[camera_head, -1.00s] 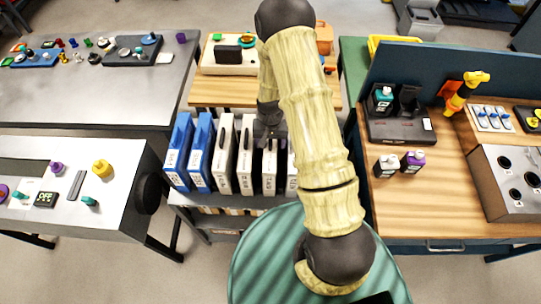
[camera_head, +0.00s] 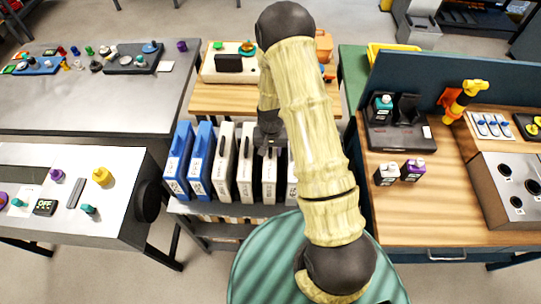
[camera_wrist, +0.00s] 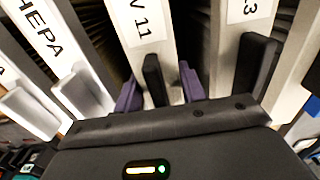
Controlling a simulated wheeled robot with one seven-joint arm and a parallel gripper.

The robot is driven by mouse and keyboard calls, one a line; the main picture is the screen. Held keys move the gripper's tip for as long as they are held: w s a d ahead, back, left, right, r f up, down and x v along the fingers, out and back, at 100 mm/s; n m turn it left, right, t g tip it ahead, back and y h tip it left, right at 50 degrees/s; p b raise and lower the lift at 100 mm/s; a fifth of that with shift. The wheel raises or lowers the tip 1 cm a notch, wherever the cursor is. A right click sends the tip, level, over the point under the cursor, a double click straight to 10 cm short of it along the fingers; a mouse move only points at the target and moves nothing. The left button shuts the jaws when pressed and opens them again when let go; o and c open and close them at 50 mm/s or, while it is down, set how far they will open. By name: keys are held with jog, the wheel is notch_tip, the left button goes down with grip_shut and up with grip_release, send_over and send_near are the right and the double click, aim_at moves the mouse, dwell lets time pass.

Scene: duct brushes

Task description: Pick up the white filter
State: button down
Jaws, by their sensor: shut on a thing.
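A row of upright filters stands in a rack in the head view. A white filter (camera_head: 269,181) with a label stands third among the white ones, partly under my arm. My gripper (camera_head: 269,145) is over its top edge. In the wrist view this white filter (camera_wrist: 140,22) reads "V 11", and the purple fingertips of my gripper (camera_wrist: 160,86) sit on both sides of its black handle (camera_wrist: 153,78), shut on it. The filter looks level with its neighbours. Its lower part is hidden.
A white HEPA filter (camera_wrist: 45,45) and another white filter (camera_wrist: 248,45) stand close on either side. Two blue filters (camera_head: 179,160) stand at the row's left end. A wooden bench (camera_head: 450,205) is at right, a grey machine (camera_head: 105,215) at left.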

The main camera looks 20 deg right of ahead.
notch_tip(320, 180, up, 18)
jog(key=b, duration=0.3)
jog(key=shift+b, duration=0.3)
dwell(0.4)
notch_tip(320, 180, up, 8)
jog(key=p, duration=0.6)
jog(key=shift+p, duration=0.35)
jog(key=shift+a+f, duration=0.1)
